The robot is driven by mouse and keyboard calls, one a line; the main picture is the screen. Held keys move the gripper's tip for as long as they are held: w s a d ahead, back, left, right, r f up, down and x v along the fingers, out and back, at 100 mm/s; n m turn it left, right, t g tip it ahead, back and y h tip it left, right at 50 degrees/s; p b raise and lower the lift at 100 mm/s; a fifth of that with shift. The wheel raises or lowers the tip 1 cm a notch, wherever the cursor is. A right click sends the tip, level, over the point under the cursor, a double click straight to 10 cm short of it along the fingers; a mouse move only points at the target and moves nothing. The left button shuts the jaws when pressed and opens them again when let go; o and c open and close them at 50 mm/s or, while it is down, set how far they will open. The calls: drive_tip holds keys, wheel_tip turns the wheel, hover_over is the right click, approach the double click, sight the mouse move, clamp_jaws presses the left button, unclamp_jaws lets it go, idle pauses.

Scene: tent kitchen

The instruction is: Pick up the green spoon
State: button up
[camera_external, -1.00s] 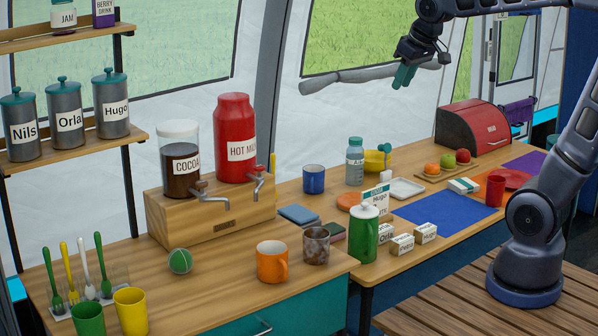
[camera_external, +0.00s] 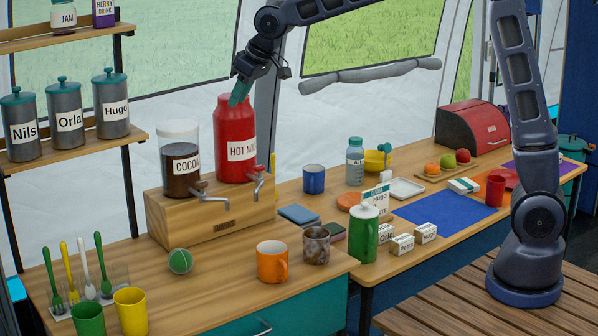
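The row stands in a small pale holder (camera_external: 62,316) on the wooden counter. My gripper (camera_external: 238,96) is high up, by the top of the red dispenser in the picture, well to the right of and above the spoons. Its teal fingers point down and hold nothing that I can see. Their gap does not show clearly.
A green cup (camera_external: 89,321) and a yellow cup (camera_external: 130,313) stand close in front of the spoons. A green ball (camera_external: 180,261) and an orange mug (camera_external: 271,262) are to the right. The cocoa dispenser (camera_external: 180,165) and red dispenser (camera_external: 235,130) stand behind on a wooden box.

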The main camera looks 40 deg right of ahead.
drive_tip(key=w+a+f+n, duration=0.1)
drive_tip(key=a+f, duration=0.3)
drive_tip(key=a, duration=0.5)
drive_tip(key=w+a+f+n, duration=0.15)
drive_tip(key=a+f, duration=0.25)
drive_tip(key=a, duration=0.6)
drive_tip(key=y, duration=0.2)
approach(98, 241)
drive_tip(key=shift+n+g, duration=0.3)
drive_tip(key=shift+n, duration=0.15)
drive_tip(key=x, duration=0.2)
drive_tip(key=w+x, duration=0.1)
drive_tip(key=x, duration=0.2)
drive_tip(key=shift+r, duration=0.25)
drive_tip(key=shift+d+x, duration=0.2)
drive_tip(key=shift+x, duration=2.6)
drive_tip(key=shift+w, duration=0.1)
clamp_jaws()
